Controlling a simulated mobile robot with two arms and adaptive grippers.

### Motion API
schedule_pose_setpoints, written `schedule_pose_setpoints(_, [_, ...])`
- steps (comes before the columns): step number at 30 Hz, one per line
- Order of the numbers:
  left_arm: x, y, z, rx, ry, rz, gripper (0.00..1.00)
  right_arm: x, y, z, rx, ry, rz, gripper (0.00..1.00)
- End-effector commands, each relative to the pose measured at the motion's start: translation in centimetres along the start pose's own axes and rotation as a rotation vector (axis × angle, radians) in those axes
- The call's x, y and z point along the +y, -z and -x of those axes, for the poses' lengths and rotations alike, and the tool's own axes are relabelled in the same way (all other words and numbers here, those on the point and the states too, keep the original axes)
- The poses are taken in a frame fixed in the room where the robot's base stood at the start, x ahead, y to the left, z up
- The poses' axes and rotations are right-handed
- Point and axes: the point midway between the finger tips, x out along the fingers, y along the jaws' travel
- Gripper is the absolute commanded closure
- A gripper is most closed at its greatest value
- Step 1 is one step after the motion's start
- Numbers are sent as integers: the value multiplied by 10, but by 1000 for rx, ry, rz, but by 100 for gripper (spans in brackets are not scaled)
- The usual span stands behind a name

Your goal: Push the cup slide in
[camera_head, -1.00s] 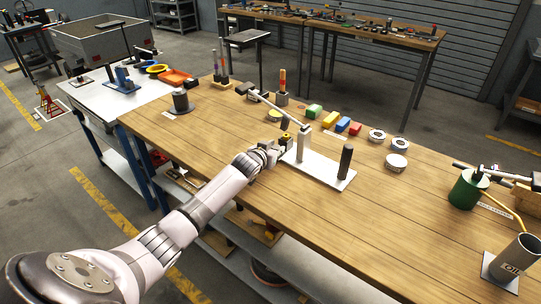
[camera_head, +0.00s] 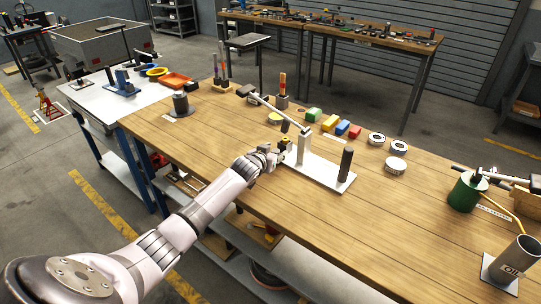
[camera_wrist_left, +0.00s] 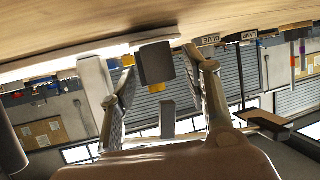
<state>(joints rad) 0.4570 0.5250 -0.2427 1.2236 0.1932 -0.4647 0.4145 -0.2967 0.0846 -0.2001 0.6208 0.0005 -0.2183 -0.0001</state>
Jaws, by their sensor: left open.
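The press-like fixture has a white base plate (camera_head: 325,173), a pale post (camera_head: 303,149), a long lever (camera_head: 272,108) and a dark upright cylinder (camera_head: 346,163). A small dark and yellow part (camera_head: 285,142), which may be the cup slide, is at the plate's left end. My right gripper is not seen.
A green can (camera_head: 465,192) and an oil cylinder (camera_head: 514,260) stand at the right. The table front right of the fixture is clear.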

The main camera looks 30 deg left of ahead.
Motion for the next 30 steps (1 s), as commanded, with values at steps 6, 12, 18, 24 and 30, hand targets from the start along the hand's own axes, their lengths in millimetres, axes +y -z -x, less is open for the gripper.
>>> schedule_pose_setpoints(6, [0,-1,22,0,-1,-2,56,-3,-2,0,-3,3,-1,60])
schedule_pose_setpoints(12, [0,-1,58,0,-1,-2,56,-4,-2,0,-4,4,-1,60])
schedule_pose_setpoints(18, [0,-1,92,0,0,-2,56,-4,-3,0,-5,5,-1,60])
schedule_pose_setpoints(24, [0,-1,113,0,0,0,56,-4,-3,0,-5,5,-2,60])
schedule_pose_setpoints(30, [0,0,118,0,0,0,56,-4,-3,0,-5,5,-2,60])
